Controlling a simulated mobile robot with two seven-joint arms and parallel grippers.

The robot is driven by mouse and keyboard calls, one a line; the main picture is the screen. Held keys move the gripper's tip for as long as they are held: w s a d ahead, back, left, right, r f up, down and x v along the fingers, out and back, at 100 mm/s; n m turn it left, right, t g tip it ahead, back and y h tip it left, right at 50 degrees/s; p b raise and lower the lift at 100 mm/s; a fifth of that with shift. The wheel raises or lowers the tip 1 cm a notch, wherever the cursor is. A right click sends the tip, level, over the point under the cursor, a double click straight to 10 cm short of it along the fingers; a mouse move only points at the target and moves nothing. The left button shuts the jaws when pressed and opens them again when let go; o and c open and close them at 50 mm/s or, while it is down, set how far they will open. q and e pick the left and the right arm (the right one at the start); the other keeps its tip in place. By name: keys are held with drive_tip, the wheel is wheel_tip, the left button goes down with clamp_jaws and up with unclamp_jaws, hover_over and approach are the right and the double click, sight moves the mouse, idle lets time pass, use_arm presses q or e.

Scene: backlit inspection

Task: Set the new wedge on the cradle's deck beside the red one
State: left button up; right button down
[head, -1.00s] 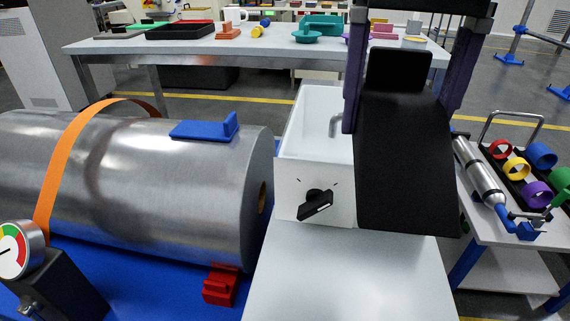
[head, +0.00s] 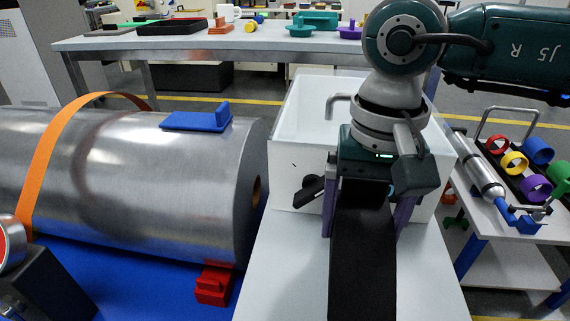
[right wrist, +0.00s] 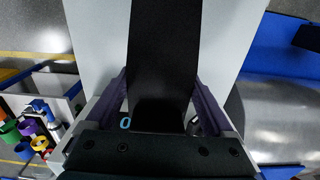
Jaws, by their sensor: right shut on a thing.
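The right wrist view also shows the wedge (right wrist: 163,50) between the fingers (right wrist: 160,85). The red wedge (head: 213,287) sits at the lower right of the metal roll (head: 130,185), on the edge of the blue cradle deck (head: 150,280). My left gripper is not in view.
A gauge on a black block (head: 45,275) stands front left on the deck. A blue block (head: 198,121) rests on the roll. A trolley (head: 510,215) with coloured rings is at right. The pale tabletop (head: 280,280) is clear.

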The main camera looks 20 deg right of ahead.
sight(358, 239)
wheel_tip(358, 239, down, 3)
drive_tip(key=shift+f, duration=0.1)
drive_tip(key=shift+b, duration=0.4)
unclamp_jaws()
drive_tip(key=shift+f, duration=0.1)
